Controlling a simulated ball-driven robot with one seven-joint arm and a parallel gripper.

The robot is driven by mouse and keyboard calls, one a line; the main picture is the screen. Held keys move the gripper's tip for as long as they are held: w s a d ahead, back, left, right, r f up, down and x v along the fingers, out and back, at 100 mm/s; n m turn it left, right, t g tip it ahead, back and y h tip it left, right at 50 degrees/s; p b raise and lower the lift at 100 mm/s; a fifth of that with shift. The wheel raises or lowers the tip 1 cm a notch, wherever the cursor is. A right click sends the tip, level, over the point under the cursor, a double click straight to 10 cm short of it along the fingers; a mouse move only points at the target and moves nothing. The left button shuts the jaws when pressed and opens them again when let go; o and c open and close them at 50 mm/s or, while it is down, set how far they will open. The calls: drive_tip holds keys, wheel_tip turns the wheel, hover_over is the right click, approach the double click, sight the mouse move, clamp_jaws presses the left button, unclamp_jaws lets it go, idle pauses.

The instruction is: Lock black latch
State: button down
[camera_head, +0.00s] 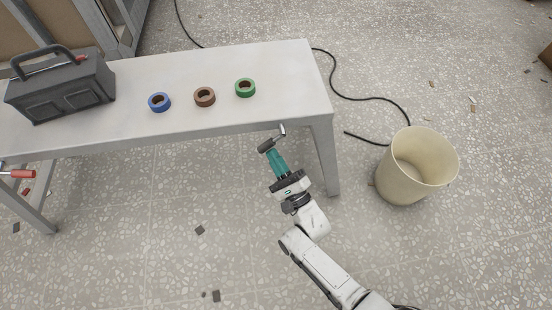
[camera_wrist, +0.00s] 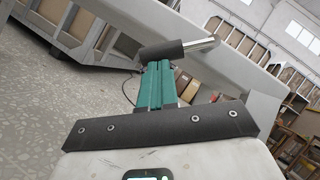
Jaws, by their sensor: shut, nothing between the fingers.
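The black latch (camera_head: 267,146) has a dark cylindrical grip on a bent metal rod, at the front edge of the bench near its right leg. In the wrist view the black latch (camera_wrist: 176,49) lies across the picture just beyond my fingertips, with its shiny rod pointing right. My gripper (camera_head: 273,154) has teal fingers, which are shut and empty. Its tips are at the black grip, touching it or very close; I cannot tell which. In the wrist view my gripper (camera_wrist: 157,66) hides part of what lies behind the grip.
The grey bench (camera_head: 285,68) carries a toolbox (camera_head: 62,88) and blue (camera_head: 159,102), brown (camera_head: 205,97) and green (camera_head: 245,88) tape rolls. A red-handled latch (camera_head: 20,173) is at far left. A beige bin (camera_head: 395,183) and black cable (camera_head: 360,98) are right of the bench.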

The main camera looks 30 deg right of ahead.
drive_tip(key=shift+w+a+r+b, duration=0.2)
drive_tip(key=shift+a+r, duration=0.2)
drive_tip(key=shift+a, duration=0.25)
drive_tip(key=shift+w+a+r+b, duration=0.2)
drive_tip(key=shift+a+r, duration=0.15)
drive_tip(key=shift+a, duration=0.25)
